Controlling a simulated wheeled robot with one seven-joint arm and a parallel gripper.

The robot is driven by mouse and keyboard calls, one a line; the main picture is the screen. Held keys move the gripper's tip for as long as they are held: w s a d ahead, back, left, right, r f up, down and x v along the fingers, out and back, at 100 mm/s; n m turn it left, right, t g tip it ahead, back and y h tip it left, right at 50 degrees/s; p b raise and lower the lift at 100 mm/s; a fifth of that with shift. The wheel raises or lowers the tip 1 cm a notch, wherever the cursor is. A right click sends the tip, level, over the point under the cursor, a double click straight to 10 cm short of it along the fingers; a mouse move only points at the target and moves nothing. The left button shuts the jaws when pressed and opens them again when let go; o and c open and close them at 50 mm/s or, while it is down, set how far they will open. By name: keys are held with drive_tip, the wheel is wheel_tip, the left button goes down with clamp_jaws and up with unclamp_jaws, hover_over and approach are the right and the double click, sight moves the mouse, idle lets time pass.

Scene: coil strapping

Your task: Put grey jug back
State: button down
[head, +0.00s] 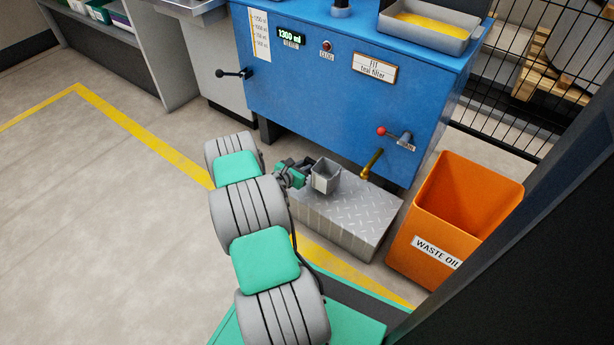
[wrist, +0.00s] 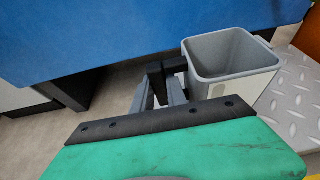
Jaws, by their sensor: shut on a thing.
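The grey jug (head: 326,176) is a small square open-topped container, upright, by the left part of the metal step below the blue machine. My gripper (head: 306,168) is at the jug's left side and is shut on it. In the wrist view the jug (wrist: 232,62) stands at the upper right, and its inside looks empty. The dark fingers (wrist: 168,75) meet the jug's left side, where the grip itself is partly hidden. I cannot tell whether the jug touches the step.
The chequered metal step (head: 350,215) lies under a brass spout (head: 371,165) on the blue machine (head: 330,85). A red-knobbed lever (head: 395,136) sits above it. An orange waste oil bin (head: 440,225) stands to the right. Open floor (head: 90,190) lies to the left.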

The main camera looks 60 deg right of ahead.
drive_tip(key=f, duration=0.1)
drive_tip(key=f+b, duration=0.2)
drive_tip(key=f, duration=0.1)
drive_tip(key=shift+w+d, duration=0.2)
drive_tip(key=shift+d, duration=0.1)
drive_tip(key=shift+r, duration=0.1)
drive_tip(key=c, duration=1.3)
unclamp_jaws()
drive_tip(key=shift+c, duration=0.2)
